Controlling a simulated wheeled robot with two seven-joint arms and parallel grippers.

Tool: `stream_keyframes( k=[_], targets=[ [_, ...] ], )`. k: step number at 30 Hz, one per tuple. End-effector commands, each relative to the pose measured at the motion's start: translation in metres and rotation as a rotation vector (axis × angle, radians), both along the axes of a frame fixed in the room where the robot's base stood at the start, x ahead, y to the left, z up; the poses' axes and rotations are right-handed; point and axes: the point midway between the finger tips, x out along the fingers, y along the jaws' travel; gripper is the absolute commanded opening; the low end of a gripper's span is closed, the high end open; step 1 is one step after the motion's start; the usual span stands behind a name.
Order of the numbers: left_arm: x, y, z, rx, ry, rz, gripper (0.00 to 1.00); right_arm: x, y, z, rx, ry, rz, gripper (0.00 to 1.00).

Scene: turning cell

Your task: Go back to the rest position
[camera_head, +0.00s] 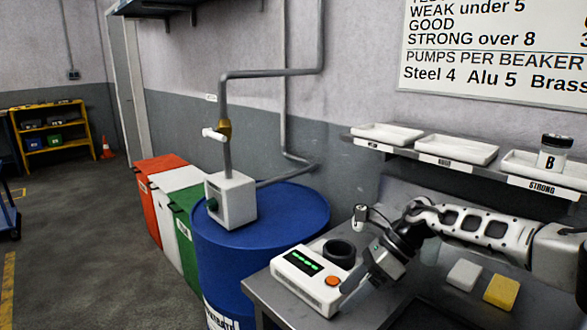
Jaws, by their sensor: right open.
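My right gripper (356,250) is open, at the end of my white and black right arm, which comes in from the right edge. One finger points up and left, and the other reaches down toward the front of a white device (296,286). I cannot tell whether that finger touches it. I see nothing held between the fingers. The device has a green display, an orange button (332,281) and a dark round cup (340,252), and stands on a grey metal bench (277,303). My left gripper is not in view.
A blue drum (235,262) with a pump box (231,199) and pipe stands left of the bench. A shelf above holds white trays and a jar marked B (553,153). White and yellow blocks (501,291) lie below my arm.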

Motion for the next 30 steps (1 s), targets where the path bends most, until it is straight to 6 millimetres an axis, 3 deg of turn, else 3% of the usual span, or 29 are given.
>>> stream_keyframes(
  k=[1, 3, 6, 9, 13, 17, 20, 23, 27, 28, 30],
  targets=[
    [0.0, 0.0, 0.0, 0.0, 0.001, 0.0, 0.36, -0.018, 0.035, -0.021, 0.09, 0.071, -0.029, 0.67],
    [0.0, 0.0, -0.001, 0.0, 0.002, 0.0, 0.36, -0.04, 0.081, -0.038, 0.221, 0.174, -0.1, 0.67],
    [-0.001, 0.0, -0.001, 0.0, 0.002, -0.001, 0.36, -0.072, 0.14, -0.049, 0.421, 0.366, -0.242, 0.67],
    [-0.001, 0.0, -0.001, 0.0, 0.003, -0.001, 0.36, -0.096, 0.18, -0.048, 0.603, 0.586, -0.415, 0.67],
    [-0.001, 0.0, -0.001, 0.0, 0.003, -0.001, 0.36, -0.11, 0.203, -0.043, 0.81, 0.905, -0.677, 0.67],
    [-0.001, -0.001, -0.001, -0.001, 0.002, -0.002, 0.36, -0.112, 0.193, -0.051, 0.985, 1.242, -0.972, 0.67],
    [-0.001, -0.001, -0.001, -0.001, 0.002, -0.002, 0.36, -0.113, 0.167, -0.07, 1.097, 1.501, -1.217, 0.67],
    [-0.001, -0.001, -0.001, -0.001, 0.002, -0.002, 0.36, -0.123, 0.128, -0.101, 1.197, 1.756, -1.484, 0.67],
    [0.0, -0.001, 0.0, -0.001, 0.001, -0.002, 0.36, -0.16, 0.059, -0.158, 1.319, 2.072, -1.88, 0.67],
    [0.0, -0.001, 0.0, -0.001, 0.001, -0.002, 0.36, -0.17, 0.045, -0.169, -1.305, -2.067, 1.903, 0.67],
    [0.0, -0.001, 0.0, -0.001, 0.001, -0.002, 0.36, -0.195, 0.016, -0.19, -1.201, -1.922, 1.835, 0.67]
  ],
)
